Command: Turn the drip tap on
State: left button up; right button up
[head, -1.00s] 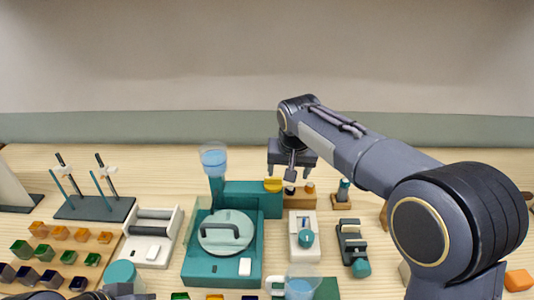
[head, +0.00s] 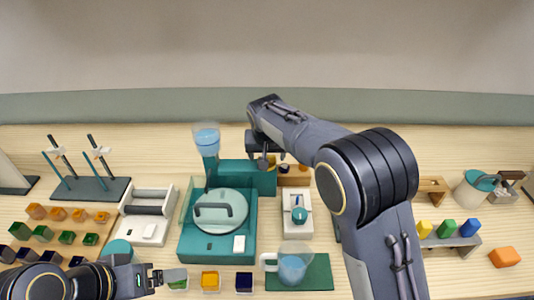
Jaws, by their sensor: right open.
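A teal wheel machine (head: 187,243) stands in the middle of the table with a pale round disc (head: 221,212) on top. A clear cup of blue liquid (head: 206,137) sits on a post at its back left; I cannot make out a tap there.
A jug of blue liquid (head: 291,268) stands on a green mat (head: 318,273) at the front. A white device with a teal knob (head: 300,214) is right of the machine. A rod stand (head: 92,190) and several coloured cubes are at left. My right arm covers the right middle.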

jog(key=c, duration=1)
jog(key=shift+n, duration=0.3)
jog(key=shift+d+n+y, duration=0.2)
jog(key=shift+n+y, duration=0.4)
jog(key=shift+n, duration=0.6)
jog(key=n+y, duration=0.1)
jog(key=n, duration=0.2)
jog(key=shift+n+g, duration=0.3)
jog(key=n+y+p, duration=0.1)
jog(key=n, duration=0.1)
jog(key=n+g+p, duration=0.1)
jog(key=n, duration=0.2)
jog(key=shift+w+d+r+g+y, duration=0.2)
jog(key=shift+g+y, duration=0.1)
jog(key=shift+y, duration=0.1)
jog(key=n+g+p, duration=0.1)
jog(key=n, duration=0.2)
jog(key=n+g+p, duration=0.1)
jog(key=n+p, duration=0.1)
jog(key=n, duration=0.1)
jog(key=shift+w+f+y, duration=0.1)
jog(key=shift+y, duration=0.2)
jog(key=shift+n, duration=0.3)
